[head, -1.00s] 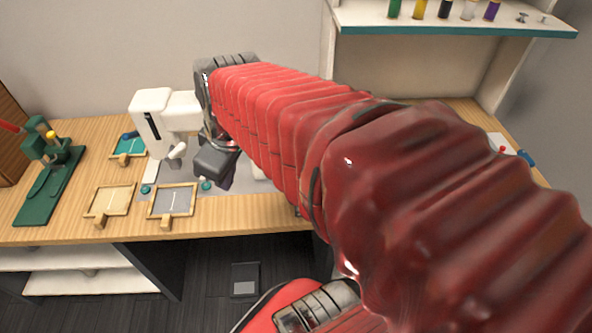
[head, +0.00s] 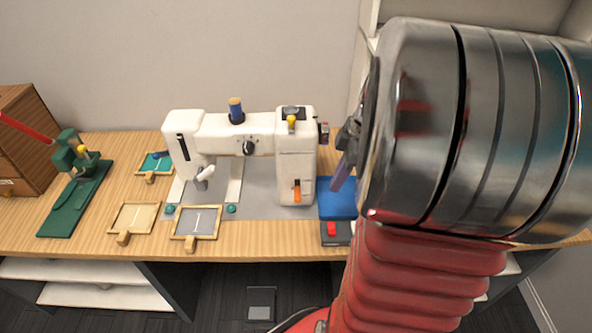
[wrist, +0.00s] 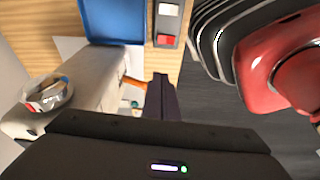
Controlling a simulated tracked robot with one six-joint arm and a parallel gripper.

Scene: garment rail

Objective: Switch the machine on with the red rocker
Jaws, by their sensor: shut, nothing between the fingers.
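The white sewing machine (head: 295,165) stands on the table in the head view, with part of its body also in the wrist view (wrist: 90,80). The red rocker (head: 332,228) sits on a small dark switch box (head: 342,239) at the table's front edge, right of the machine. The box also shows at the top of the wrist view (wrist: 167,25), with a pale patch and a small red patch. Whether the rocker is pressed is unclear. My gripper (head: 338,186) is shut and empty, above the blue tray and behind the box; its dark fingers also show in the wrist view (wrist: 161,82).
An orange lever (head: 297,191) is on the machine's front. Several small framed pieces (head: 196,222) and a green press (head: 75,190) stand to the left. My arm covers the right side.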

